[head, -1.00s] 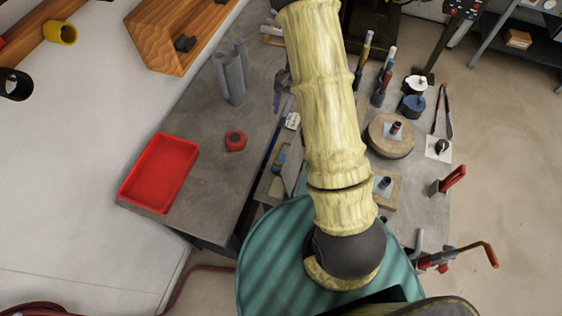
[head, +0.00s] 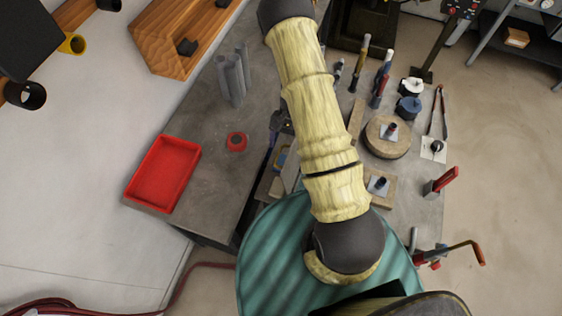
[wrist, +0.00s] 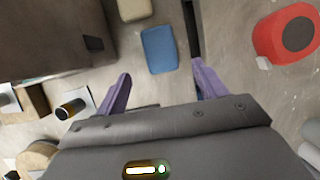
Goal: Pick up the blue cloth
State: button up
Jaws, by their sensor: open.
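The blue cloth (wrist: 159,49) is a small, flat, folded-looking rectangle on the grey surface in the wrist view. In the head view a bit of the blue cloth (head: 280,159) shows just left of my arm, partly covered. My gripper (wrist: 162,70) is open, with purple fingers spread apart. In the wrist view the cloth appears ahead of the gap between the fingertips. The fingers hold nothing. My gripper is mostly hidden behind my arm in the head view.
A red round-cornered tape measure (wrist: 285,35) lies right of the fingers. A dark brown block (wrist: 55,40) stands left of the cloth, and a tan piece (wrist: 134,8) lies just beyond it. A red tray (head: 163,172) sits on the left table, with bare tabletop near it.

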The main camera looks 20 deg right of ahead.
aim_at(282, 158)
jog(key=shift+p+x, duration=1.5)
jog(key=shift+x, duration=1.05)
jog(key=shift+w+f, duration=0.1)
jog(key=shift+w, duration=0.1)
jog(key=c, duration=1.1)
